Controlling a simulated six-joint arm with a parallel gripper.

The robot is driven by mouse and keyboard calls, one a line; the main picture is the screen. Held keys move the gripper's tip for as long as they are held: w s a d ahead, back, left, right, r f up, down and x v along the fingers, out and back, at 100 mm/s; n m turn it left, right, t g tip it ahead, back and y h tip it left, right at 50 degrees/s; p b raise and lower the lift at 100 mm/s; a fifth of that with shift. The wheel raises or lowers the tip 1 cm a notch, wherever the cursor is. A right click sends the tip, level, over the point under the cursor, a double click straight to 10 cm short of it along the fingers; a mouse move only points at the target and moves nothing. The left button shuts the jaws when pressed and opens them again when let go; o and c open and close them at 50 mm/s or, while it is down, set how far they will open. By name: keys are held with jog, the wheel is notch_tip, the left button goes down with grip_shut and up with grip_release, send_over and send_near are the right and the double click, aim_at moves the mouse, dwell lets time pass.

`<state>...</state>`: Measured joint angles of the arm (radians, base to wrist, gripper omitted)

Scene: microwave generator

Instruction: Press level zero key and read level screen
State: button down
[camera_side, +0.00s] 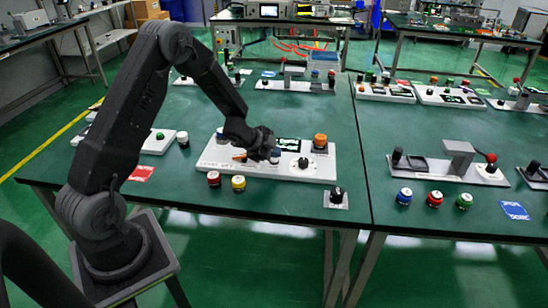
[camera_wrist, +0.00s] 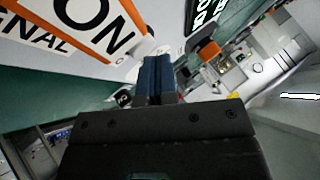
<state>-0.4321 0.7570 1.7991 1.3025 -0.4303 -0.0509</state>
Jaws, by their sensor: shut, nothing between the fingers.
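A white generator panel (camera_side: 225,160) lies on the green table. It carries a dark screen (camera_side: 288,144) with green digits, an orange-topped knob (camera_side: 320,140), a black knob (camera_side: 303,163) and a blue-topped knob (camera_side: 221,134). My gripper (camera_side: 272,153) is low over the panel's middle, left of the black knob; contact cannot be told. In the wrist view its blue fingers (camera_wrist: 157,78) are together and empty. That view also shows large "ON" lettering on the panel (camera_wrist: 60,45) and part of the screen (camera_wrist: 203,14). The level zero key cannot be singled out.
Red (camera_side: 213,179) and yellow (camera_side: 238,183) buttons stand before the panel. A black knob on a grey plate (camera_side: 337,199) is near the table's front edge. Another panel (camera_side: 450,170) is on the table at right. Open table lies between the buttons and the plate.

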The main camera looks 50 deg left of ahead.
aim_at(274, 160)
dwell(0.4)
jog(key=shift+r, duration=0.9)
jog(key=shift+r, duration=2.55)
